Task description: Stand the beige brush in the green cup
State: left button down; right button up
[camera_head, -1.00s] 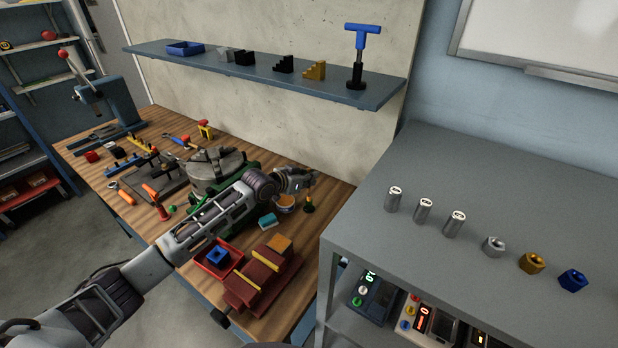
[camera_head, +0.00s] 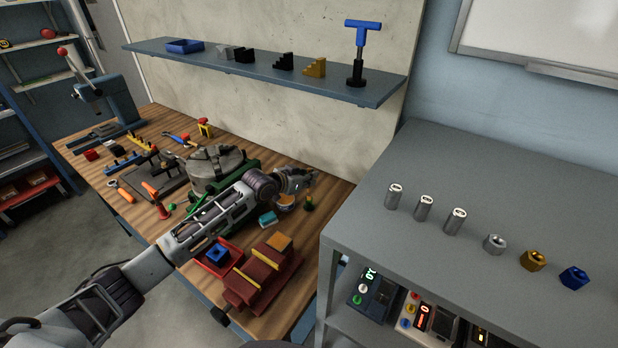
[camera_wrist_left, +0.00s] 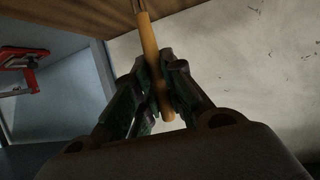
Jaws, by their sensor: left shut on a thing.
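My left gripper (camera_head: 303,177) is over the far right part of the wooden bench. In the left wrist view, its two fingers (camera_wrist_left: 160,90) are shut on the tan handle of the beige brush (camera_wrist_left: 149,42). A metal band shows at the top edge of that view, and the bristles are out of frame. In the head view the brush is too small to make out against the gripper. I cannot pick out the green cup with certainty; a small dark green and yellow thing (camera_head: 309,203) stands just below the gripper. My right gripper is not in view.
A round tub (camera_head: 286,203) sits just under the gripper, with a teal block (camera_head: 268,218) nearby. A red tray (camera_head: 232,262) and a dark red block (camera_head: 262,281) are at the front. The grey cart (camera_head: 430,270) stands to the right; a shelf (camera_head: 220,63) hangs behind.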

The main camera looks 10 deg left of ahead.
aim_at(308, 170)
pick_arm(q)
jog(key=shift+f, duration=0.3)
jog(key=shift+f+b, duration=0.35)
jog(key=shift+f, duration=0.15)
dwell(1.0)
jog(key=shift+f, duration=0.5)
dwell(0.9)
jog(key=shift+f, duration=0.15)
dwell(0.8)
jog(key=c, duration=1)
grip_release()
jog(key=shift+r+p, duration=2.75)
jog(key=shift+r, duration=0.3)
